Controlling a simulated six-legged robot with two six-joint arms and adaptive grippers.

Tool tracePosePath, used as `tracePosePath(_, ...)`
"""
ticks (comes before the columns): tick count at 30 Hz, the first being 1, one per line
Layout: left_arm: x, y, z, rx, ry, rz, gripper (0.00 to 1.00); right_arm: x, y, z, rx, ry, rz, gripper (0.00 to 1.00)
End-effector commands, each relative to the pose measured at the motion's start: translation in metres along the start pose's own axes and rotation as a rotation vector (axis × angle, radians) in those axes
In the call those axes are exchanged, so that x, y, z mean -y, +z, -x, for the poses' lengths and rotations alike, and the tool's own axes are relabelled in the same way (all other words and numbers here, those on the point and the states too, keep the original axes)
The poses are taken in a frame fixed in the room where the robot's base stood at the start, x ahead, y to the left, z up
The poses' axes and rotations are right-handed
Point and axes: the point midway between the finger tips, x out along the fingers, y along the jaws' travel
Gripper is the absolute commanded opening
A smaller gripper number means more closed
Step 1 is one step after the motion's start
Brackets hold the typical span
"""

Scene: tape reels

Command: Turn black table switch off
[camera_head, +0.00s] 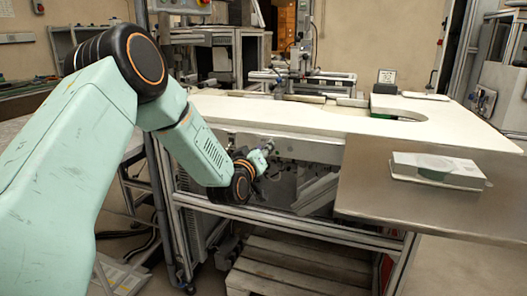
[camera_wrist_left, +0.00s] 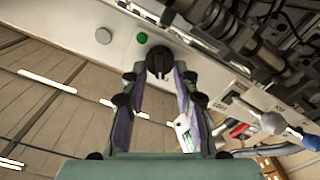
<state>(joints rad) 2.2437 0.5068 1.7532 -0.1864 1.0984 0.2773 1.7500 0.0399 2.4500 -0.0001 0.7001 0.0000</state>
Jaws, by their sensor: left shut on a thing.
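The black table switch (camera_wrist_left: 160,62) is a round black knob on the pale side panel of the table, in the upper middle of the left wrist view. My left gripper (camera_wrist_left: 160,72) is shut on it, with one finger on either side of the knob. In the head view my left gripper (camera_head: 261,161) is at the front panel under the white tabletop (camera_head: 275,117), and the switch cannot be made out there. My right gripper is not in view.
A green button (camera_wrist_left: 142,38) and a grey round button (camera_wrist_left: 103,36) sit beside the switch. Levers with a grey knob (camera_wrist_left: 272,123) and a blue knob (camera_wrist_left: 312,142) stick out at the right. A wooden pallet (camera_head: 290,268) lies under the table.

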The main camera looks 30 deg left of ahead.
Motion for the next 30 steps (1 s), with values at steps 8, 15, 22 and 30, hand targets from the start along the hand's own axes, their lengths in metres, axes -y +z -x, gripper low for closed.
tracePosePath(8, 0.0015, 0.0005, 0.0002, 0.000, -0.001, 0.098, 0.00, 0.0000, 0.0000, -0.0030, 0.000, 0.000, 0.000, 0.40)
tracePosePath(15, 0.0017, 0.0004, 0.0002, 0.000, -0.001, 0.123, 0.00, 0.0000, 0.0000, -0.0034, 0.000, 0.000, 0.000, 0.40)
tracePosePath(22, 0.0017, 0.0004, 0.0002, 0.000, -0.001, 0.124, 0.00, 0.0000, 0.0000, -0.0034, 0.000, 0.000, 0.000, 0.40)
tracePosePath(30, 0.0017, 0.0003, 0.0002, 0.000, -0.001, 0.123, 0.44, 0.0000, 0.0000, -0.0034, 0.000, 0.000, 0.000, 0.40)
